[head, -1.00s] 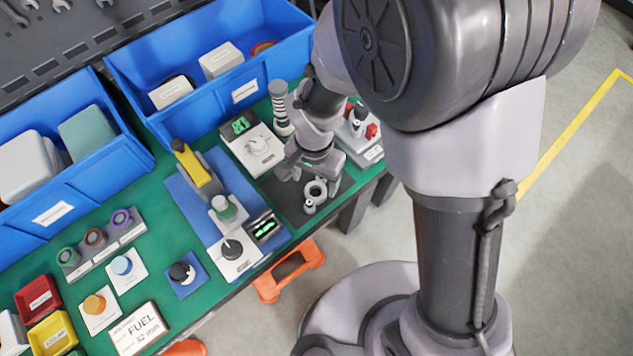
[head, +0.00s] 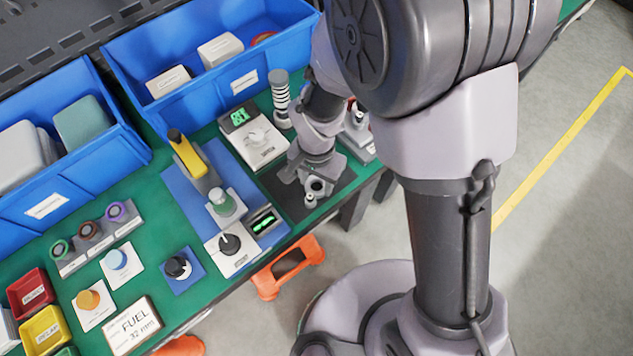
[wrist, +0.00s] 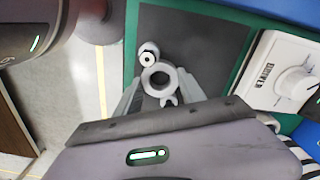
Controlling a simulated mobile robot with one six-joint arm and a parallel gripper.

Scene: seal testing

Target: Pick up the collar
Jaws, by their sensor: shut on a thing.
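The collar (wrist: 158,79) is a grey ring with an open bore, seen from above in the wrist view. A small round fitting (wrist: 149,53) with a dark centre sits at its far edge; whether the two are joined I cannot tell. My gripper (wrist: 160,88) has a finger on each side of the ring and is shut on it. In the head view the collar (head: 316,186) shows at the jaws of my gripper (head: 307,178), over a dark mat (head: 285,197). Whether the collar touches the mat is unclear.
A white dial box (head: 258,145) and a striped post (head: 281,100) stand close to my arm. A blue-based press with a yellow lever (head: 188,157) is to the left. Blue bins (head: 190,100) line the back. The bench's front edge is close by.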

